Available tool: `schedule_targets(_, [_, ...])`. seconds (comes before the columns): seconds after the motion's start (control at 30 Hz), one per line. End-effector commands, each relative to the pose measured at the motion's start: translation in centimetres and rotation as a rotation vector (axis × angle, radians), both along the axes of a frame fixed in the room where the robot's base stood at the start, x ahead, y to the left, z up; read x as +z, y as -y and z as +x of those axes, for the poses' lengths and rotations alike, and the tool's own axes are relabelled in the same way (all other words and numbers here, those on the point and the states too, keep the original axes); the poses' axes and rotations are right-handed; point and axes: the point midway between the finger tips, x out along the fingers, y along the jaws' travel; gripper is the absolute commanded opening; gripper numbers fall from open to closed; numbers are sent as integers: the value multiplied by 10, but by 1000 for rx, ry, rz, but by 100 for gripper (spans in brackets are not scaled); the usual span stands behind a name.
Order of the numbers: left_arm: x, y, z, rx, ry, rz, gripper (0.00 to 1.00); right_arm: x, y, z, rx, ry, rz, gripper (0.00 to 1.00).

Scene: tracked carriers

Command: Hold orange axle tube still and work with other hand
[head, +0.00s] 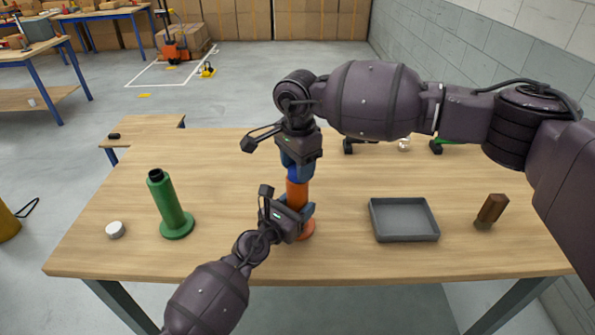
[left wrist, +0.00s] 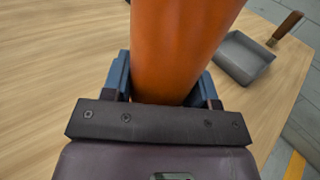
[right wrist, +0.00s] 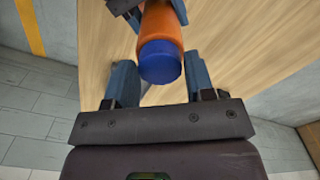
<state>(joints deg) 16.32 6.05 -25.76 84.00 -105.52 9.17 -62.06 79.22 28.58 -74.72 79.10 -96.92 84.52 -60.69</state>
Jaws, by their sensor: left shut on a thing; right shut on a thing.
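The orange axle tube (head: 297,193) stands upright on its orange round base (head: 306,230) near the table's front middle. My left gripper (head: 300,213) is shut around the tube's lower part, just above the base; the left wrist view shows the tube (left wrist: 180,45) between its fingers. A blue cap (right wrist: 159,62) sits on the tube's top end. My right gripper (head: 296,166) points down from above and is shut on the blue cap, with a finger on each side. The right gripper mostly hides the cap in the head view.
A green tube (head: 168,205) on a round base and a white round piece (head: 115,230) stand at the left. Dark items (head: 436,147) lie partly hidden behind my right arm.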

Motion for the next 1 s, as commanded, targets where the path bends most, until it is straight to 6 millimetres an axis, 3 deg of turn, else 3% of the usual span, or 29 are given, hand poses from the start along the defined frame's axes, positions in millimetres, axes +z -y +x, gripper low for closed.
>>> schedule_targets(0.23, [-1,0,0,0,-2,1,0,1,0,0,195,1,0,32])
schedule_targets(0.67, [-1,0,0,0,-2,1,0,0,0,0,246,1,-1,32])
schedule_targets(1.0, [-1,0,0,0,-2,1,0,0,1,0,571,1,-2,32])
